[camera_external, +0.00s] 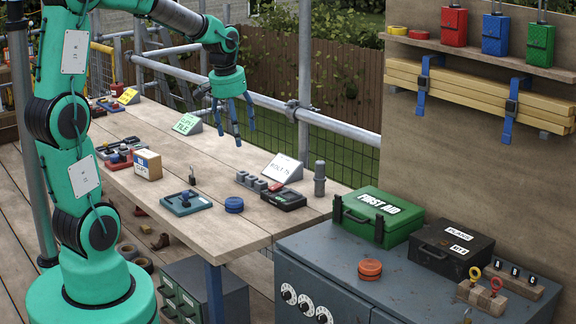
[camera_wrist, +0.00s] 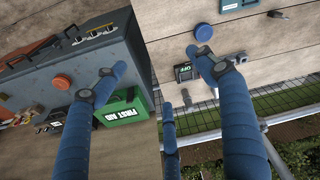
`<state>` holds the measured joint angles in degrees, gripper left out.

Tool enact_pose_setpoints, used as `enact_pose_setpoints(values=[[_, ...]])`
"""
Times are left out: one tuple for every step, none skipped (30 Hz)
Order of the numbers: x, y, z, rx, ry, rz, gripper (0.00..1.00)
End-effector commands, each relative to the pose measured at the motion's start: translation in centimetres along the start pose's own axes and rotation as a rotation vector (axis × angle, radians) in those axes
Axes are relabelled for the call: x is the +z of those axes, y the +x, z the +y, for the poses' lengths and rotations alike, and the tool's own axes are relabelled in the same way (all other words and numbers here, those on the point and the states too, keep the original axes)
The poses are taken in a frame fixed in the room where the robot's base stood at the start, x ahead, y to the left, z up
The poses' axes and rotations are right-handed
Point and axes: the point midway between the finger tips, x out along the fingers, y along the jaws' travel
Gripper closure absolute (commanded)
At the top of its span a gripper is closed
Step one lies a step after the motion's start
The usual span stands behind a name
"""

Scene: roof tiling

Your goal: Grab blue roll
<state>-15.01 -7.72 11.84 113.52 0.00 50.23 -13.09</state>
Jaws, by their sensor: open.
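The blue roll (camera_external: 234,204) is a small round blue disc lying flat on the wooden workbench, near its front edge. In the wrist view the blue roll (camera_wrist: 203,32) shows at the upper middle, beyond my fingertips. My gripper (camera_external: 232,122) has blue fingers that hang down, spread apart, in the air above the back part of the bench. In the wrist view the fingers of my gripper (camera_wrist: 165,85) are wide apart with nothing between them. The gripper is well above and apart from the roll.
A blue-grey tray (camera_external: 186,203) lies left of the roll, and a black case (camera_external: 284,198) lies to its right. A grey cabinet (camera_external: 330,262) bears an orange roll (camera_external: 370,269) and a green first aid box (camera_external: 378,214). A metal rail (camera_external: 335,122) runs behind the bench.

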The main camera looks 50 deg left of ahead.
Motion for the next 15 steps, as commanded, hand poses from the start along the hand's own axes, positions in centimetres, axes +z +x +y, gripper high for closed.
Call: enact_pose_setpoints(values=[[-1.1,1.1,-0.5,-0.007,-0.022,-0.016,0.29],[-1.8,1.7,-0.8,-0.010,-0.035,-0.023,0.29],[-2.6,2.5,-1.2,-0.014,-0.052,-0.032,0.29],[-3.2,3.1,-1.5,-0.017,-0.066,-0.039,0.29],[-3.8,3.8,-1.8,-0.020,-0.079,-0.046,0.29],[-4.6,4.7,-2.3,-0.024,-0.096,-0.056,0.29],[-5.1,5.3,-2.6,-0.027,-0.109,-0.063,0.29],[-5.7,6.0,-3.0,-0.030,-0.122,-0.069,0.29],[-6.4,7.0,-3.5,-0.035,-0.141,-0.079,0.29],[-6.9,7.7,-3.8,-0.037,-0.153,-0.085,0.29],[-7.4,8.5,-4.2,-0.041,-0.166,-0.094,0.29],[-8.1,9.4,-4.8,-0.045,-0.184,-0.102,0.29],[-8.5,10.2,-5.2,-0.048,-0.197,-0.109,0.29],[-9.0,11.0,-5.6,-0.051,-0.211,-0.116,0.29],[-9.5,12.0,-6.2,-0.055,-0.228,-0.125,0.29]])
